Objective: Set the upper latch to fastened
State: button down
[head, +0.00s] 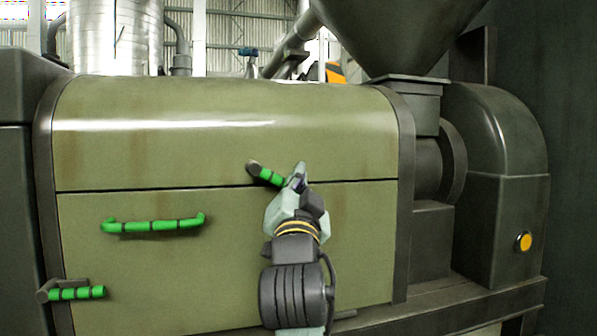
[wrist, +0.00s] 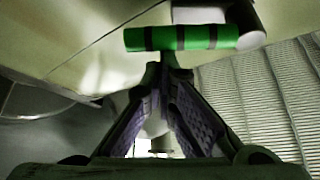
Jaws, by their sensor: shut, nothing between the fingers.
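The upper latch (head: 266,175) is a green banded lever on a dark round pivot, at the seam of the olive housing. In the head view it slants down to the right from its pivot. In the wrist view the upper latch (wrist: 180,38) lies across the top, with its pale pivot end at the right. My gripper (head: 299,178) is at the free right end of the lever, shut and empty. In the wrist view the fingertips of my gripper (wrist: 168,62) meet just below the green lever; I cannot tell whether they touch it.
A green handle bar (head: 153,225) is on the lower panel at the left. A lower green latch (head: 75,293) sits at the panel's bottom left, about level. A dark hopper (head: 385,35) and a housing with a yellow button (head: 523,241) stand at the right.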

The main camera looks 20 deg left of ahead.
jog(key=s+a+f+m+g+h, duration=0.2)
jog(key=a+f+m+g+h, duration=0.1)
jog(key=m, duration=0.9)
notch_tip(320, 180, down, 3)
jog(key=a+h, duration=0.1)
jog(key=h, duration=0.1)
jog(key=shift+s+a+r+m+g+h, duration=0.2)
jog(key=shift+s+m+g+h, duration=0.1)
jog(key=shift+s+g, duration=0.1)
jog(key=s+d+b, duration=0.2)
jog(key=s+d, duration=0.2)
jog(key=s, duration=0.4)
jog(key=shift+s, duration=0.3)
jog(key=shift+d, duration=0.1)
